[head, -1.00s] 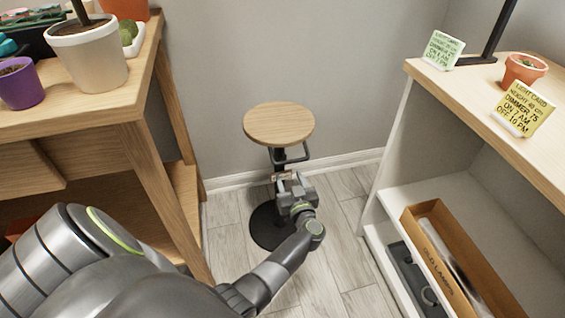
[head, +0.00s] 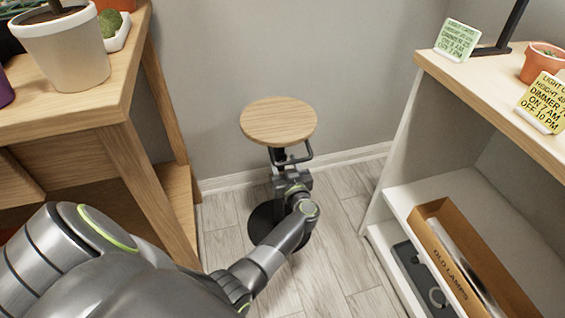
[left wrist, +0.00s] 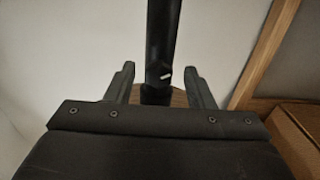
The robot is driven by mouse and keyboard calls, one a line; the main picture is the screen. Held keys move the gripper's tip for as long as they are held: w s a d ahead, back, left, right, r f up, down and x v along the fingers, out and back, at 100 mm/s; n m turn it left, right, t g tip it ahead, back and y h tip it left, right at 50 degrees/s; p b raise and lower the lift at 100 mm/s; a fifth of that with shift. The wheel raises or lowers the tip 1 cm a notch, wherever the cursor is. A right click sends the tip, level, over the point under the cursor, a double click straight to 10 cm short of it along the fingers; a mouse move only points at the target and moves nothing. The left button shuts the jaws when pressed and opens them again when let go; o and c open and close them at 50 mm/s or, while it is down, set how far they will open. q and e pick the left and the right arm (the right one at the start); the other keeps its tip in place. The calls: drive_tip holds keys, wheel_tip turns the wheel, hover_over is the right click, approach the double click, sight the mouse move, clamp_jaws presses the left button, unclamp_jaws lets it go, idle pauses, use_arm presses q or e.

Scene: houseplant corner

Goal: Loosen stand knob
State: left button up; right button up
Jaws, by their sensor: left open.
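The stand has a round wooden top (head: 278,121), a dark post with a bent handle (head: 308,150) below the top, and a round black base (head: 262,222) on the floor. My left gripper (head: 281,170) is at the post below the top and covers part of it in the head view. In the left wrist view, its two fingers (left wrist: 158,75) are apart, with the black post (left wrist: 163,35) showing between them. The post bears a small white mark. I cannot make out the knob itself, or whether the fingers touch the post. My right gripper is not in view.
A wooden table (head: 85,95) with a white plant pot (head: 62,50) stands at left. A white shelf unit (head: 395,150) at right holds light cards, a small terracotta pot (head: 540,64) and a box of old lamps (head: 437,212). The wall is close behind the stand.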

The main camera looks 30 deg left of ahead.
use_arm(q)
drive_tip(key=shift+r, duration=0.15)
drive_tip(key=c, duration=1)
